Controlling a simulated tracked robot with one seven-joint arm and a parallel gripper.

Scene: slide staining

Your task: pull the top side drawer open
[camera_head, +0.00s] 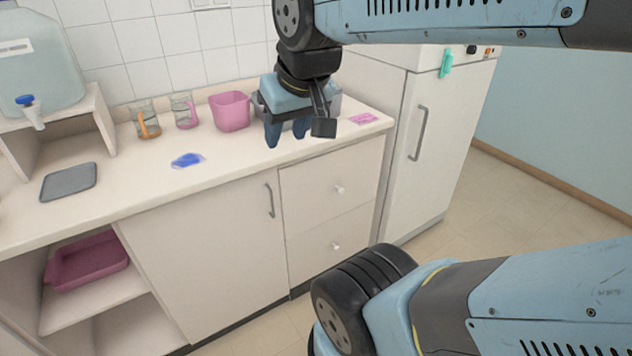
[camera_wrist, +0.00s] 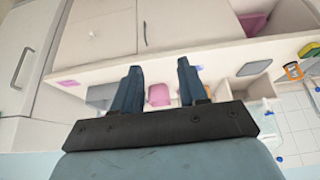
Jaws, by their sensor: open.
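The top side drawer (camera_head: 318,186) is in the right part of the counter unit in the head view, above a second drawer (camera_head: 330,238). It is shut, with a small round knob (camera_head: 339,189). In the wrist view a drawer front with a pale knob (camera_wrist: 93,35) shows at the upper left; I cannot tell for sure which drawer it is. My gripper (camera_head: 287,139) hangs above the counter's front edge, up and left of the top knob and apart from it. Its two fingers (camera_wrist: 158,87) are spread and empty in the wrist view.
On the counter (camera_head: 225,165) stand a pink container (camera_head: 230,111), two beakers with orange and pink parts, a grey tray (camera_head: 69,182) and a blue stain (camera_head: 187,160). A cupboard door with a handle (camera_head: 269,200) is left of the drawers. A tall white cabinet (camera_head: 437,130) stands right. Open floor lies in front.

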